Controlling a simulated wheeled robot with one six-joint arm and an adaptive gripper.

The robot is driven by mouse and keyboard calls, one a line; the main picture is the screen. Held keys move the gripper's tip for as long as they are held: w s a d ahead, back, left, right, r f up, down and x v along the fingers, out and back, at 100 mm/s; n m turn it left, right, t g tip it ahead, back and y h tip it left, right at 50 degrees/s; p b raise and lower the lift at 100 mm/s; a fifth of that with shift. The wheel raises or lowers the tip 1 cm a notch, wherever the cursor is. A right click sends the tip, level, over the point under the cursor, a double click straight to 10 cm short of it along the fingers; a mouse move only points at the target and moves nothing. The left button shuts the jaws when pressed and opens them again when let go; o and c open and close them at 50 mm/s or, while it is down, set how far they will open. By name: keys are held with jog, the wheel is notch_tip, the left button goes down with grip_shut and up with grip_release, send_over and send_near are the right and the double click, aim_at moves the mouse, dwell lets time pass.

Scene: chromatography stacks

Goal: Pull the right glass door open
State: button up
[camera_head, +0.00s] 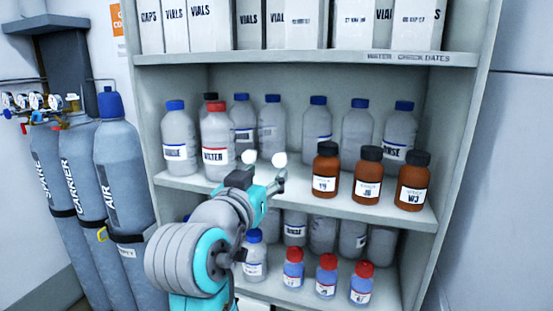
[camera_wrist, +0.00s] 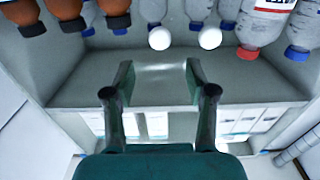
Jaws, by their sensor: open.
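Two round white knobs show in front of the shelves, the left one (camera_head: 249,157) and the right one (camera_head: 279,159). The glass doors themselves are too clear to make out; no pane edge or gap shows. The wrist view looks upside down, so the right knob (camera_wrist: 159,38) is on its left and the left knob (camera_wrist: 209,38) on its right. My gripper (camera_head: 262,180) is open and empty, just below the knobs in the head view. In the wrist view my gripper (camera_wrist: 159,76) has its gap in line with the right knob, which appears beyond the fingertips, apart from them.
Behind the knobs, a shelf (camera_head: 300,182) holds clear blue-capped bottles, a red-capped bottle (camera_head: 216,145) and brown bottles (camera_head: 368,182). Boxes stand above and small red-capped bottles (camera_head: 326,280) below. Grey gas cylinders (camera_head: 118,165) stand at left. A bare wall is at right.

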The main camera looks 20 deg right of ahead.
aim_at(279, 161)
jog(key=x, duration=0.9)
jog(key=shift+w+d, duration=0.2)
grip_shut()
